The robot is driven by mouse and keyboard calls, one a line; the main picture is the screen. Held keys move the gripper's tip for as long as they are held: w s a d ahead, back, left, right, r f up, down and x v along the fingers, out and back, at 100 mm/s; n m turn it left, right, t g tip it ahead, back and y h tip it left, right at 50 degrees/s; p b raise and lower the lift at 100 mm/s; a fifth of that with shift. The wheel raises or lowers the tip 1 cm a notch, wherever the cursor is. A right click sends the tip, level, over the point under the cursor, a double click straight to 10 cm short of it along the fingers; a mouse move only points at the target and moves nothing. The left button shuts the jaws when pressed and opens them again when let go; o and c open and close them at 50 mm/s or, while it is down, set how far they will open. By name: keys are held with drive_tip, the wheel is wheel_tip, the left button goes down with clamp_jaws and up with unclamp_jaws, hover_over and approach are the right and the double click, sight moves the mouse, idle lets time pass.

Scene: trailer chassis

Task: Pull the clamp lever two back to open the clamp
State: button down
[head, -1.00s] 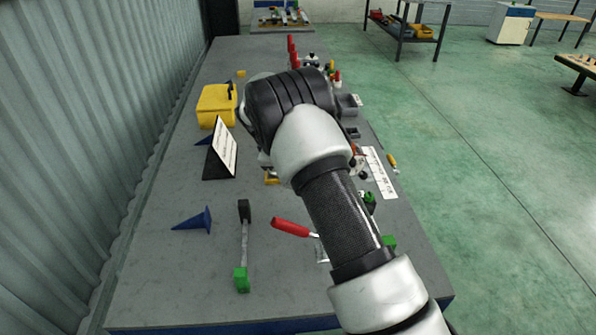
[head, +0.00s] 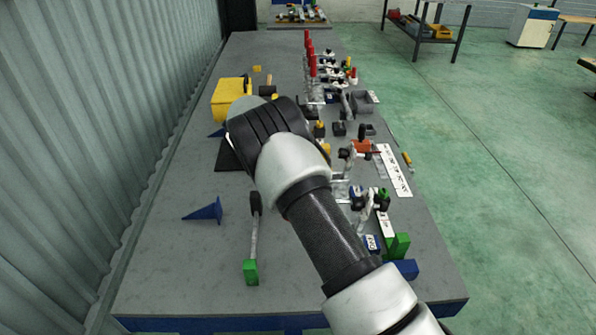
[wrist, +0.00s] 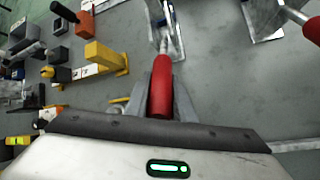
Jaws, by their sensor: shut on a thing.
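My gripper (wrist: 162,98) is shut on the red handle (wrist: 162,80) of a clamp lever in the wrist view. The lever's metal arm (wrist: 173,42) runs from the handle up to a metal clamp bracket at the top edge, partly cut off. A second red lever handle (wrist: 312,30) shows at the right edge, apart from my gripper. In the head view my wrist and forearm hide the fingers and the held handle. I cannot tell the clamp's number from these frames.
Several upright red clamp levers (head: 309,50) stand farther back on the grey table (head: 190,265). Another clamp (head: 358,200) stands right of my forearm.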

drive_tip(key=c, duration=1.5)
unclamp_jaws()
drive_tip(key=shift+f, duration=0.15)
drive_tip(key=v, duration=1.7)
drive_tip(key=shift+a, duration=0.2)
